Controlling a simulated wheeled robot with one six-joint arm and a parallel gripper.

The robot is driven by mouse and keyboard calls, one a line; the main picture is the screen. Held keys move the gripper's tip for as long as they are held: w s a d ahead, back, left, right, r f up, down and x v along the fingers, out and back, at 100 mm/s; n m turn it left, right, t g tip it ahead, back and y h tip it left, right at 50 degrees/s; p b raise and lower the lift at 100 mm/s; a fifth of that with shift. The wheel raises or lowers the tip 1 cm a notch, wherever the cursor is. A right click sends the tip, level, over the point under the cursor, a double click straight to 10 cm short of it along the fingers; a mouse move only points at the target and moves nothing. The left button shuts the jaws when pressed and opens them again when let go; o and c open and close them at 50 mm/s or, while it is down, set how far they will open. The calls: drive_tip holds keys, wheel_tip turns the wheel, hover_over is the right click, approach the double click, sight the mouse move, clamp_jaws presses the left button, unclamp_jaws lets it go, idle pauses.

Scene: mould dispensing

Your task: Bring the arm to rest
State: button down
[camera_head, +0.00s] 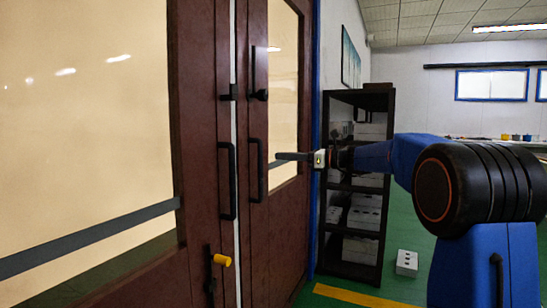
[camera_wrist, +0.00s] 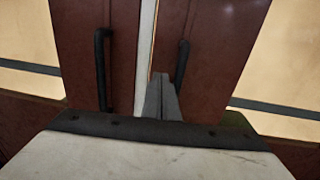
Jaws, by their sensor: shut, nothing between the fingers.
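My gripper (camera_head: 279,157) is at the end of my blue arm, stretched left toward the brown double door (camera_head: 202,125). Its fingers are shut with nothing between them. In the head view the fingertips overlap the right door leaf, near its black handle (camera_head: 258,170); whether they touch it I cannot tell. In the wrist view the shut fingers (camera_wrist: 161,95) point at the door, between the left handle (camera_wrist: 102,70) and the right handle (camera_wrist: 182,62), closer to the right one.
A dark shelf (camera_head: 358,99) with white boxes stands behind my gripper, right of the door. A white box (camera_head: 406,262) lies on the green floor beside it. Open floor shows between the shelf and my arm.

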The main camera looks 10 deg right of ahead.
drive_tip(key=s+a+f+n+g+h, duration=0.15)
drive_tip(key=s+f+n, duration=0.3)
drive_tip(key=s, duration=0.45)
drive_tip(key=s+a+f+n+g+h, duration=0.1)
drive_tip(key=s+f+n+h, duration=0.2)
drive_tip(key=s+f, duration=0.5)
drive_tip(key=s+a+f+n+g+h, duration=0.1)
drive_tip(key=s+f+n+g+h, duration=0.2)
drive_tip(key=s, duration=0.8)
drive_tip(key=s+d+f+n+h, duration=0.4)
drive_tip(key=s+f+n, duration=0.3)
drive_tip(key=s+f, duration=0.3)
drive_tip(key=s+d+f+n+t+h, duration=0.1)
drive_tip(key=s+d+f+n+h, duration=0.3)
drive_tip(key=s+f, duration=0.5)
drive_tip(key=s+d+n, duration=0.2)
drive_tip(key=s+d, duration=0.1)
drive_tip(key=s, duration=0.2)
drive_tip(key=shift+s+f+n, duration=0.3)
drive_tip(key=shift+f+n, duration=0.05)
drive_tip(key=shift+d, duration=0.1)
